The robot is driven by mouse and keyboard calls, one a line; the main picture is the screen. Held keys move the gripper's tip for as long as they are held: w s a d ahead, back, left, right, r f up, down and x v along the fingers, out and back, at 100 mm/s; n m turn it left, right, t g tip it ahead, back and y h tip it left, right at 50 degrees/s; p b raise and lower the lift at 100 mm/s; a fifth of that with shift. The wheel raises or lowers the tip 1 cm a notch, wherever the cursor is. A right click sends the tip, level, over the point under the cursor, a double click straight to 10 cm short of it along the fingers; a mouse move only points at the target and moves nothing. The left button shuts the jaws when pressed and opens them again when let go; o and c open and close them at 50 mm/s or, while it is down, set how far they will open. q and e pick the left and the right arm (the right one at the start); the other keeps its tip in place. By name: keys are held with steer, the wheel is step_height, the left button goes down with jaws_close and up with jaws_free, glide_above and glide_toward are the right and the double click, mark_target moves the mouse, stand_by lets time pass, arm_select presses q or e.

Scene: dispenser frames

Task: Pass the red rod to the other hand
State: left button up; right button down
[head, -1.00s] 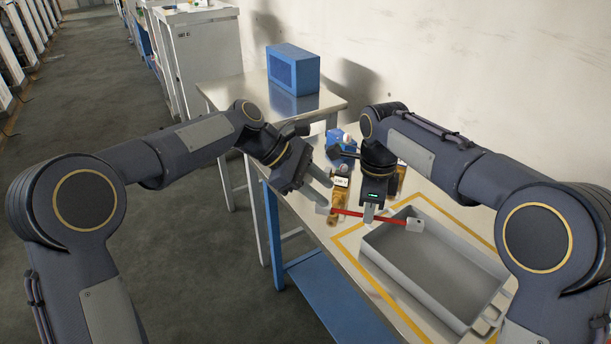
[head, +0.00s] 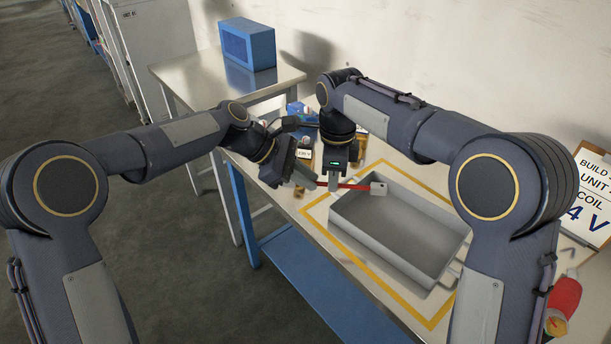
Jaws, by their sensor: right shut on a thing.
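My left gripper (head: 306,180) is at the rod's left end, close beside my right gripper. Its fingers are small and partly hidden, so I cannot tell whether they touch or close on the rod. The rod's left tip is hidden there.
The grey tray (head: 345,214) stands inside a yellow outline on the bench. Blue and brown items (head: 301,110) stand behind my grippers. A blue box (head: 247,45) sits on the table behind. A lettered board (head: 592,190) and a red object (head: 564,297) are at right.

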arm_select(q)
jaws_close()
arm_select(e)
steer(key=c, duration=1.4)
jaws_free()
steer(key=shift+c, duration=0.2)
